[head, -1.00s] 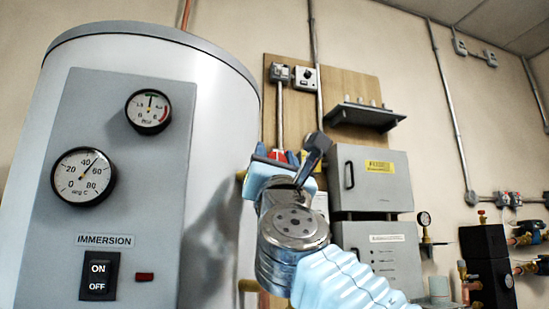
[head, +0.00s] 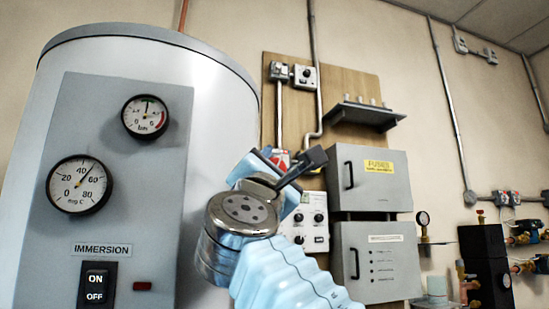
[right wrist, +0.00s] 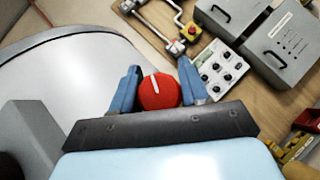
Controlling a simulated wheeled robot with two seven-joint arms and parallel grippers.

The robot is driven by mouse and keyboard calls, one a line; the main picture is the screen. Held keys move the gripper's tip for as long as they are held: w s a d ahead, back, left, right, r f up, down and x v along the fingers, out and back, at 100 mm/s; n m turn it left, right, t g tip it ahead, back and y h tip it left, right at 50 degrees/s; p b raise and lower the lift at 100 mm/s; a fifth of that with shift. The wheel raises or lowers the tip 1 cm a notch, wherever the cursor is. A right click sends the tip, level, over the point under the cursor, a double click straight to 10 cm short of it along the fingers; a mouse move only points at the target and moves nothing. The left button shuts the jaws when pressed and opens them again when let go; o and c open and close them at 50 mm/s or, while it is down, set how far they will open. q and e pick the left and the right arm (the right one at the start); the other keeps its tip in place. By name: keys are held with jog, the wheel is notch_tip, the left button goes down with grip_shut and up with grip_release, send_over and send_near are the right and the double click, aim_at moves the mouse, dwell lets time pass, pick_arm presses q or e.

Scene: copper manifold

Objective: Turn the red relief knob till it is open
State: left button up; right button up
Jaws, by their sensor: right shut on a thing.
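The red relief knob (right wrist: 158,92) shows in the right wrist view as a round red cap with a white line. The line runs nearly upright in that picture. My right gripper (right wrist: 158,75) has one blue finger on each side of the knob and is shut on it. In the head view my right gripper (head: 262,166) is in front of the tank's right edge, and my wrist hides the knob. My left gripper is in neither view now.
The white tank (head: 220,100) with its grey immersion panel (head: 120,215) fills the left. A wooden board (head: 345,75) behind carries grey boxes (head: 372,178), a knob panel (head: 310,222) and a shelf (head: 365,114). Black-cased pipework (head: 485,265) stands at far right.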

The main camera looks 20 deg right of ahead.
jog(key=m+g+p, duration=0.1)
jog(key=m, duration=0.1)
jog(key=m+g+h+p, duration=0.1)
jog(key=m, duration=0.1)
jog(key=shift+r+g+h, duration=0.15)
jog(key=shift+g+h, duration=0.15)
jog(key=shift+g, duration=0.1)
jog(key=m+g+p, duration=0.2)
jog(key=m, duration=0.1)
jog(key=shift+d+f+p, duration=0.2)
jog(key=shift+p, duration=0.2)
jog(key=shift+f+m+g+p, duration=0.2)
jog(key=shift+m+g+p, duration=0.25)
jog(key=shift+m+g, duration=0.25)
jog(key=shift+f, duration=0.1)
jog(key=o, duration=1)
jog(key=shift+d, duration=0.1)
jog(key=shift+c, duration=0.2)
